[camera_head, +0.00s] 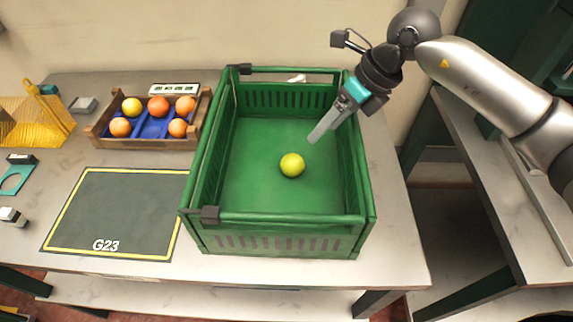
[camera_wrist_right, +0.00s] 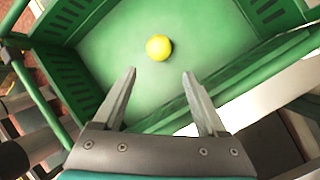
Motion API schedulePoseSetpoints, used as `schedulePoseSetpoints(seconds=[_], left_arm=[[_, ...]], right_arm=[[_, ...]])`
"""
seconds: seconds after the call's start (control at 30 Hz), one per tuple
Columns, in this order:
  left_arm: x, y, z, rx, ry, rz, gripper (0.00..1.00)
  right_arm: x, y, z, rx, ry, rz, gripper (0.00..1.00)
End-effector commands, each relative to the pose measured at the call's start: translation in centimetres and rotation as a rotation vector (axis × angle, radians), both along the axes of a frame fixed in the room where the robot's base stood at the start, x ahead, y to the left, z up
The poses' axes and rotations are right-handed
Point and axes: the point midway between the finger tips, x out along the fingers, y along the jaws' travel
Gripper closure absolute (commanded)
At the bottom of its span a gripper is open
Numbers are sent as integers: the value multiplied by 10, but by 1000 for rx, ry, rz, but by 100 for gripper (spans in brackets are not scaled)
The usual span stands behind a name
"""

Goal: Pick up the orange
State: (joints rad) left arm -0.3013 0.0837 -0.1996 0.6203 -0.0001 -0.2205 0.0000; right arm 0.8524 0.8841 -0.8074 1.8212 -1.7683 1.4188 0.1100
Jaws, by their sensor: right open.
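A yellow-green round fruit (camera_head: 292,165) lies alone on the floor of the green crate (camera_head: 290,218). No orange-coloured fruit is in the crate; several orange fruits (camera_head: 158,107) sit in a wooden box at the left. My right gripper (camera_head: 312,138) reaches into the crate from the upper right, above and beyond the yellow-green fruit. In the right wrist view the fruit (camera_wrist_right: 159,48) lies ahead of the open, empty fingers (camera_wrist_right: 160,75), apart from them. My left gripper is not in view.
The wooden box (camera_head: 150,143) has blue dividers and also holds a yellow fruit (camera_head: 132,107). A dark mat marked G23 (camera_head: 120,212) lies left of the crate. A yellow mesh basket (camera_head: 35,122) stands at the far left. The crate walls surround my right gripper.

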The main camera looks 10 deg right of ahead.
Motion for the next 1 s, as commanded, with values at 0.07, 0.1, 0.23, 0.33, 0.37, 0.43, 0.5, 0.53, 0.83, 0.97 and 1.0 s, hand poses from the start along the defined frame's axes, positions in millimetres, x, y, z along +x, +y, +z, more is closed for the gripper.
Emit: schedulePoseSetpoints(seconds=[0.07, 0.1, 0.23, 0.33, 0.37, 0.43, 0.5, 0.53, 0.83, 0.97, 1.0], left_arm=[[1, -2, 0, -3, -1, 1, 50], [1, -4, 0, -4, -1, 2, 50], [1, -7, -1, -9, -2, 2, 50], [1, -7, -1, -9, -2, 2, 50], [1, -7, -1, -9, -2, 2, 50], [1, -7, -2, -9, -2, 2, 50], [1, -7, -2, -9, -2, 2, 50], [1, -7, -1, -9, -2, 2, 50], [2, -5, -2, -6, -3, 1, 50], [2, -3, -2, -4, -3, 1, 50], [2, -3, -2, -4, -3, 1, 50]], right_arm=[[2, 9, -16, 4, 6, 2, 25], [3, 12, -24, 6, 7, 1, 25], [8, 24, -49, 7, 5, 1, 25], [12, 31, -64, 7, 4, 1, 25], [12, 32, -67, 7, 4, 0, 25], [13, 34, -73, 7, 3, -1, 25], [14, 36, -76, 7, 1, 0, 25], [15, 36, -78, 7, 1, 0, 25], [21, 53, -113, 8, 5, -1, 25], [24, 57, -122, 8, 2, 0, 25], [24, 58, -123, 8, 2, 0, 25]])
